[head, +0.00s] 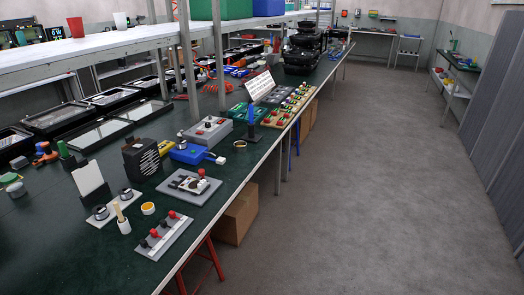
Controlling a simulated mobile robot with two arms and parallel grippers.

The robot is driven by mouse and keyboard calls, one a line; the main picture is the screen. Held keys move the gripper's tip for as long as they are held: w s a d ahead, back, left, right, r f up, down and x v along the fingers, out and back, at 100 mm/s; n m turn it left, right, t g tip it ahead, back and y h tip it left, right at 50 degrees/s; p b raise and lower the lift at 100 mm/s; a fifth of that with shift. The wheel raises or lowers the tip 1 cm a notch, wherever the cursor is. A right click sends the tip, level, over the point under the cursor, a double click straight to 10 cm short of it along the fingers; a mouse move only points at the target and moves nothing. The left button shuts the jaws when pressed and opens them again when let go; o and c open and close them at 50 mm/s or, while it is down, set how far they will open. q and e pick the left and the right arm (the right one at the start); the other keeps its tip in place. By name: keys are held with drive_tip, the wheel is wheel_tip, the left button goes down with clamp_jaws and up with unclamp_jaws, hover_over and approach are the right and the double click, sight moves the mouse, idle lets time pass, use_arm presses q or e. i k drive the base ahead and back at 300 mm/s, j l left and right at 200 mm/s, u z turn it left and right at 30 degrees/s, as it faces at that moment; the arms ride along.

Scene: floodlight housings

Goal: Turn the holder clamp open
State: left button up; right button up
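No gripper of mine shows in the head view. A grey plate (172,188) lies near the front edge of the green bench, with a small metal clamp-like mechanism (188,184) on it. A red knob (201,172) sits at the mechanism's upper right. This looks most like the holder clamp, but it is too small to tell whether it is open or closed. Nearer, a light grey board (163,236) carries several red and black knobs.
The green bench (60,262) runs away from the near left. A cardboard box (238,214) is below. The grey floor (375,190) at right is clear.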

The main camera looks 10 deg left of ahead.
sight(201, 171)
drive_tip(key=i+l, duration=0.1)
drive_tip(key=i, duration=0.4)
drive_tip(key=i+l, duration=0.15)
drive_tip(key=i, duration=0.4)
drive_tip(key=i+l+u, duration=0.1)
drive_tip(key=i, duration=0.4)
